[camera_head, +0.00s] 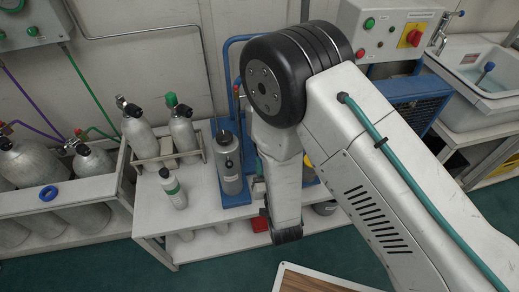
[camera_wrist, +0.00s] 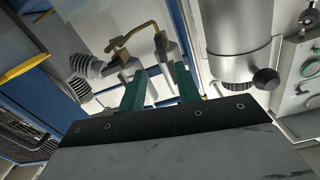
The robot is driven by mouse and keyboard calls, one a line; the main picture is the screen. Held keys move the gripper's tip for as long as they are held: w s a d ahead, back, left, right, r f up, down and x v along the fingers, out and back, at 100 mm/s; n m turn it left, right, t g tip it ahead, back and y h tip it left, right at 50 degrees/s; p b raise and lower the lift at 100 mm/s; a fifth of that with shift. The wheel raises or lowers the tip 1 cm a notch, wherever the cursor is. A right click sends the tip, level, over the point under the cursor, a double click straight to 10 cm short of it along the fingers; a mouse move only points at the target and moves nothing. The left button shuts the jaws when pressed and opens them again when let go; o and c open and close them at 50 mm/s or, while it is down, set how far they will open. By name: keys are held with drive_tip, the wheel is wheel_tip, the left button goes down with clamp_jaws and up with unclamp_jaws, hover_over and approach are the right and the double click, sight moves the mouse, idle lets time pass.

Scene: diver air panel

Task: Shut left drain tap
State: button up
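My gripper (camera_wrist: 146,58) shows in the wrist view with its two teal fingers and grey tips apart, and nothing is clearly clamped between them. A bent brass lever or pipe (camera_wrist: 133,37) lies at the fingertips, its bend between and just beyond them; I cannot tell whether they touch. It may be the drain tap. A grey cylinder (camera_wrist: 236,25) with a black knob (camera_wrist: 266,78) at its end stands to the right of the fingers. In the head view a grey cylinder (camera_head: 229,165) stands on a blue stand. My arm hides the fingers and tap there.
A white bench (camera_head: 150,222) holds a small bottle (camera_head: 173,190) and gas cylinders (camera_head: 140,133). A control box (camera_head: 385,30) with buttons and a sink (camera_head: 485,75) are at the right. A ribbed grey part (camera_wrist: 85,66) is left of the fingers.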

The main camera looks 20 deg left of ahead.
drive_tip(key=x, duration=0.7)
drive_tip(key=shift+a+f, duration=0.15)
drive_tip(key=shift+a, duration=0.1)
clamp_jaws()
